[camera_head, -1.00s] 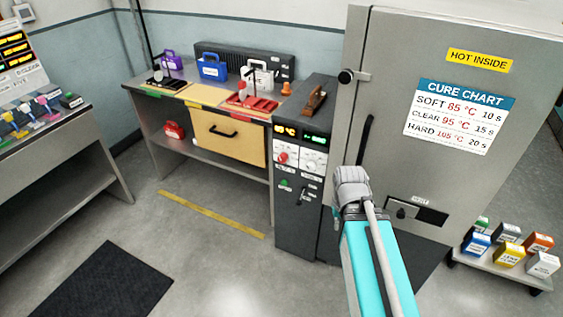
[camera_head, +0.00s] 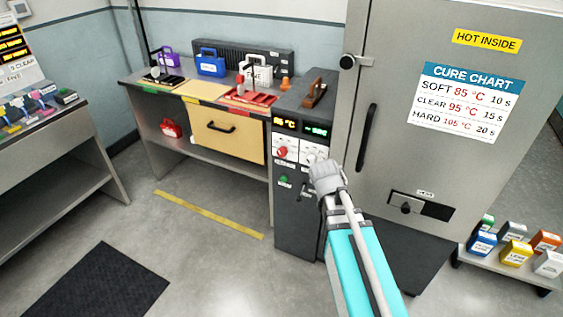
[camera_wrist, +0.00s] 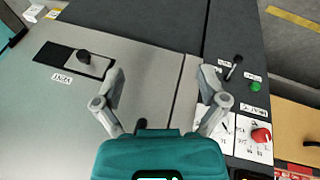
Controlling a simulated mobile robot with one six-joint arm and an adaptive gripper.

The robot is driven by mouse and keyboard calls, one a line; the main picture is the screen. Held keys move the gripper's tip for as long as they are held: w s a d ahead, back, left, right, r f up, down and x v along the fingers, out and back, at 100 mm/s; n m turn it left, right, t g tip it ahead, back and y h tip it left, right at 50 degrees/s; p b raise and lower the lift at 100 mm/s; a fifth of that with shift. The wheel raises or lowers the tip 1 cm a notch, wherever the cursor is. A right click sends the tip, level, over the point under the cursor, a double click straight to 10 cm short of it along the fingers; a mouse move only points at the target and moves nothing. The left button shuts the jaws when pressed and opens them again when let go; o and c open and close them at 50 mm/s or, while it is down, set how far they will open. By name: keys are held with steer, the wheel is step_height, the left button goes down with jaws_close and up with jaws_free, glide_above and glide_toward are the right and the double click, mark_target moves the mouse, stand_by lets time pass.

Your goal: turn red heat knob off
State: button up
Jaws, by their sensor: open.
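The red heat knob (camera_head: 282,152) is on a white plate on the front of the dark control cabinet (camera_head: 296,215), below an orange display. In the wrist view the red knob (camera_wrist: 261,135) is at the lower right, outside my fingers. My gripper (camera_head: 318,164) is in front of the cabinet, right of the red knob and apart from it, and partly covers the neighbouring white plate. In the wrist view my gripper (camera_wrist: 160,76) is open and empty, its fingers spread over the seam between the oven door and the cabinet.
The grey oven door (camera_head: 462,60) stands right of the cabinet, with a long dark handle (camera_head: 367,138) and a vent slider (camera_head: 405,208). A green button (camera_head: 284,180) and a small lever (camera_head: 304,191) are below the knobs. A workbench (camera_head: 160,88) stands left. Floor before it is clear.

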steer(key=w+a+f+m+t+h+b, duration=0.2)
steer(key=w+f+t+h+b, duration=0.15)
steer(key=w+b, duration=0.35)
steer(key=m+t+b, duration=0.1)
steer(key=t+b, duration=1)
steer(key=b, duration=0.4)
glide_toward(280, 154)
steer(key=v, duration=0.3)
steer(key=shift+w+a+r+g+h, duration=0.1)
steer(key=shift+w+g+h, duration=0.1)
steer(key=shift+g+h, duration=0.05)
steer(key=shift+w, duration=0.1)
steer(key=x, duration=1.3)
steer(key=shift+w+d, duration=0.25)
steer(key=shift+w, duration=0.05)
steer(key=shift+c, duration=0.2)
steer(key=c, duration=1.1)
